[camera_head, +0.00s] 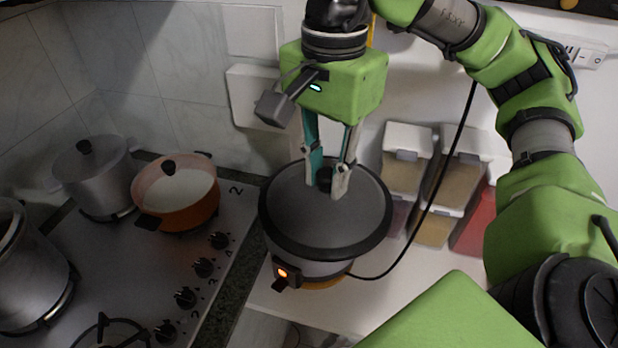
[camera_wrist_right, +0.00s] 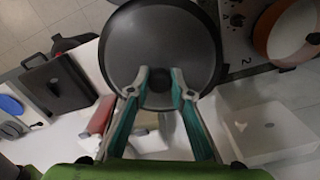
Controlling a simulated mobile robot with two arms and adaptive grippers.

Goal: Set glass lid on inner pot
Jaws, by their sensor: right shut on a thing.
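The glass lid (camera_head: 300,215) is a round, dark disc with a black rim and a black knob. It lies over the white cooker (camera_head: 318,270) that holds the inner pot, and the pot itself is hidden beneath it. Whether the lid rests fully on the rim cannot be told. My right gripper (camera_head: 325,181) points down from above, its fingers shut on the lid's knob. My left gripper is not in view.
A stove (camera_head: 150,265) at left holds a grey pot (camera_head: 100,178), an orange pot (camera_head: 185,205) and a steel pot (camera_head: 30,265). Several spice dispensers (camera_head: 405,165) stand right of the cooker.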

